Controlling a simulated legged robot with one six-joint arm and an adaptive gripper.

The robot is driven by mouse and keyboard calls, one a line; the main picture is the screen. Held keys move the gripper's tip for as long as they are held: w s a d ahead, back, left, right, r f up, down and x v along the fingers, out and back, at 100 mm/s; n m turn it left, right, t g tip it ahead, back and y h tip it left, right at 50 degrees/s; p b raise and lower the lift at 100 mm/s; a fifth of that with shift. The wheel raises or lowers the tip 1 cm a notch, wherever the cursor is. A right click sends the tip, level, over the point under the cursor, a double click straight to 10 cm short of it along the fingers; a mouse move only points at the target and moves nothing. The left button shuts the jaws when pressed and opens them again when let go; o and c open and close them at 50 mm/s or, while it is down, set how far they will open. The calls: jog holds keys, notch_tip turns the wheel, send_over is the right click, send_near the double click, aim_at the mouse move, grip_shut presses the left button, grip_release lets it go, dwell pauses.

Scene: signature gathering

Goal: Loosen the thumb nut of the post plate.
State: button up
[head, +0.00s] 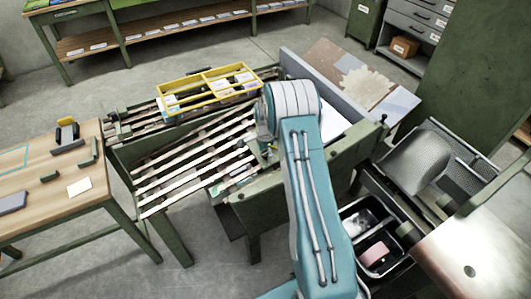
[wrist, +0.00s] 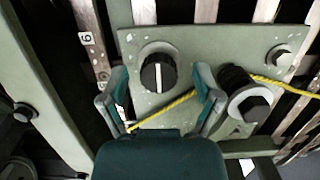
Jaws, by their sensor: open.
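The post plate (wrist: 205,65) is a grey-green plate in the upper part of the wrist view. A round black knob with a white line across it, which looks like the thumb nut (wrist: 158,72), sits on the plate's left half. My gripper (wrist: 160,90) is open, with one teal finger to the left of the knob and one to the right. The fingers look apart from the knob, though the depth gap is hard to judge. In the head view my teal arm hides the gripper and the plate.
A yellow cord (wrist: 165,108) crosses below the knob. A black post with a hex end (wrist: 248,100) stands to the right, and a bolt (wrist: 280,55) sits at the plate's upper right. The slatted rack (head: 195,160) and a yellow frame (head: 208,88) lie left of my arm.

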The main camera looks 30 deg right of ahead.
grip_shut()
jog(key=shift+n, duration=0.4)
jog(key=n, duration=0.3)
jog(key=shift+n+g, duration=0.3)
jog(key=shift+g, duration=0.1)
jog(key=n, duration=0.4)
jog(key=shift+w+n+h, duration=0.15)
jog(key=shift+n+h, duration=0.15)
jog(key=n+g, duration=0.1)
jog(key=n, duration=0.3)
jog(key=shift+h, duration=0.4)
jog(key=shift+w+n+h, duration=0.1)
jog(key=shift+n+h, duration=0.2)
jog(key=shift+n, duration=2.1)
